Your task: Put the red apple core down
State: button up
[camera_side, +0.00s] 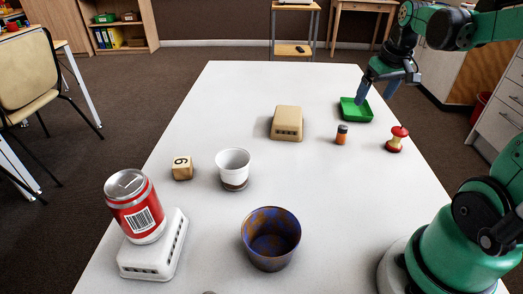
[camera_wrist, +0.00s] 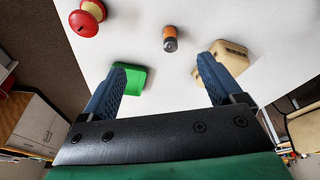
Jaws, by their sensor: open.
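The red apple core (camera_side: 397,133) stands upright on the white table near its right edge, with a pale middle between red ends. It also shows at the top left of the wrist view (camera_wrist: 83,24), outside the fingers. My gripper (camera_side: 376,92) is open and empty, raised above the table by the small green tray (camera_side: 349,113), behind the apple core in the side view. Its two blue fingers are spread wide in the wrist view (camera_wrist: 162,84), with nothing between their tips. No finger touches the apple core.
An orange-and-black battery (camera_side: 341,138) and a beige box (camera_side: 288,119) stand nearby. A white cup (camera_side: 233,164), numbered cube (camera_side: 182,169), blue-brown cup (camera_side: 271,242) and red can (camera_side: 138,214) on a white block (camera_side: 154,258) are nearer the camera. The table's far left part is clear.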

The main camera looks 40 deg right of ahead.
jog(key=w+a+f+n+t+y, duration=0.1)
jog(key=a+n+t, duration=0.3)
jog(key=a, duration=1.6)
jog(key=shift+a+f+n+t+y, duration=0.15)
jog(key=shift+a+n+t+y, duration=0.15)
jog(key=shift+a+y, duration=0.1)
